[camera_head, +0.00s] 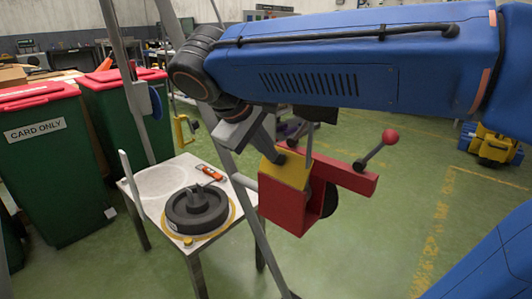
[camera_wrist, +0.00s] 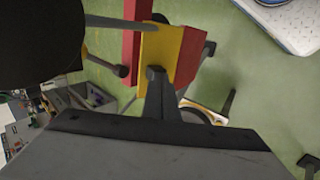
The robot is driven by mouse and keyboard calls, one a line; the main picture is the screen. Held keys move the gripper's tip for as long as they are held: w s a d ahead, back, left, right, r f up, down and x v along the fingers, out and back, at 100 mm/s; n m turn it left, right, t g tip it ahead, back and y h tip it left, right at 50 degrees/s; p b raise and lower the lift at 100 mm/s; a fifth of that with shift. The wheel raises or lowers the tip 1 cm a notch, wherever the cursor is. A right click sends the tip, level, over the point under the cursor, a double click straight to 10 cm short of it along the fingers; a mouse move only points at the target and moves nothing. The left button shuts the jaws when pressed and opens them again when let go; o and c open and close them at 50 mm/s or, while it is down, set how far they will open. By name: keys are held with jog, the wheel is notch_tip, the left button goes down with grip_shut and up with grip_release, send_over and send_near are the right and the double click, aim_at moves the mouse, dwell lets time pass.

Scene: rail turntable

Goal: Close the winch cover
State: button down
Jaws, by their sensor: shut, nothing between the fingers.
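The winch is a red box-like housing (camera_head: 285,206) with a red bar (camera_head: 345,175) running right, at the centre right of the head view. A yellow panel (camera_head: 289,172), which looks like its cover, sits at the top of the housing. The yellow panel also shows in the wrist view (camera_wrist: 160,48), between red parts. A dark lever with a red ball knob (camera_head: 390,136) rises from the bar. My gripper (camera_head: 278,157) is shut and empty, its tips at the yellow panel; I cannot tell whether they touch. In the wrist view the fingertips (camera_wrist: 155,73) overlap the yellow face.
Green bins with red lids (camera_head: 45,160) stand far left. Grey posts rise beside the winch. Green floor to the right is clear, with a yellow machine (camera_head: 493,147) farther back.

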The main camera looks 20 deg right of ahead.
jog(key=shift+w+d+r+g+y, duration=0.2)
jog(key=shift+w+d+y, duration=0.2)
jog(key=shift+d, duration=0.2)
jog(key=shift+w+d+r+g+y, duration=0.1)
jog(key=shift+w+d+g+y, duration=0.1)
jog(key=shift+w+d+y, duration=0.3)
jog(key=shift+s, duration=0.2)
